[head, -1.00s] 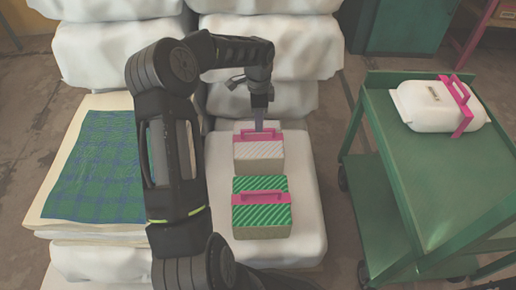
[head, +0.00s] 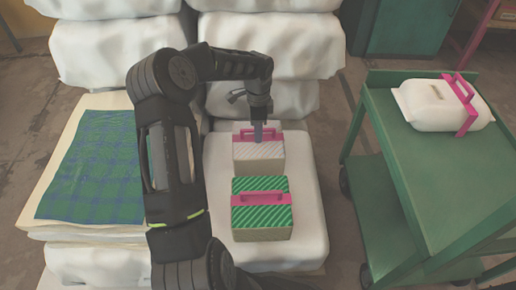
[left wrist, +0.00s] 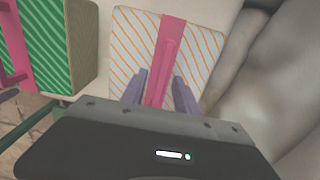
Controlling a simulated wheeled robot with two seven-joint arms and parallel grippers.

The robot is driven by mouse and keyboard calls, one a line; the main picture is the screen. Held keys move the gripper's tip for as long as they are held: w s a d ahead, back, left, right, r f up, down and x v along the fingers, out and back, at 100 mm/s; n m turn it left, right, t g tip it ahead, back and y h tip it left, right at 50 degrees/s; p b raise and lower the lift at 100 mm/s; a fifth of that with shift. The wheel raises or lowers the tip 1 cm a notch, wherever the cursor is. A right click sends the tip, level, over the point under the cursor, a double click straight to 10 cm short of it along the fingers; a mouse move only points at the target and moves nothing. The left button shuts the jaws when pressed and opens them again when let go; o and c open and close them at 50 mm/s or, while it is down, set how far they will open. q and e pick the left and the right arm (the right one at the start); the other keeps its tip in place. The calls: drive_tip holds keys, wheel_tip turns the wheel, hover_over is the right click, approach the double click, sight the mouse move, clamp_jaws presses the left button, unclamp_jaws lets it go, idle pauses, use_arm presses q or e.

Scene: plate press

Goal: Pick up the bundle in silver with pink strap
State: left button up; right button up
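The silver bundle (head: 258,153), a box with a pale diagonally striped top and a pink strap with a raised handle, sits on the white padded stack (head: 312,215). It also shows in the left wrist view (left wrist: 202,50), with the pink strap (left wrist: 172,32) running across its top. My left gripper (head: 258,141) points down over this bundle. In the left wrist view its two fingers (left wrist: 160,88) are apart, one on each side of the strap handle. I see a gap between them and no clear grip. My right gripper is not in view.
A green striped bundle (head: 262,216) with a pink strap stands just in front of the silver one. A white bundle (head: 440,103) with a pink strap lies on the green cart (head: 420,165) at right. A blue-green plaid cloth (head: 90,170) lies at left.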

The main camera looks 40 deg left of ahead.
use_arm(q)
drive_tip(key=shift+c, duration=0.6)
clamp_jaws()
drive_tip(key=shift+r, duration=0.1)
idle(0.7)
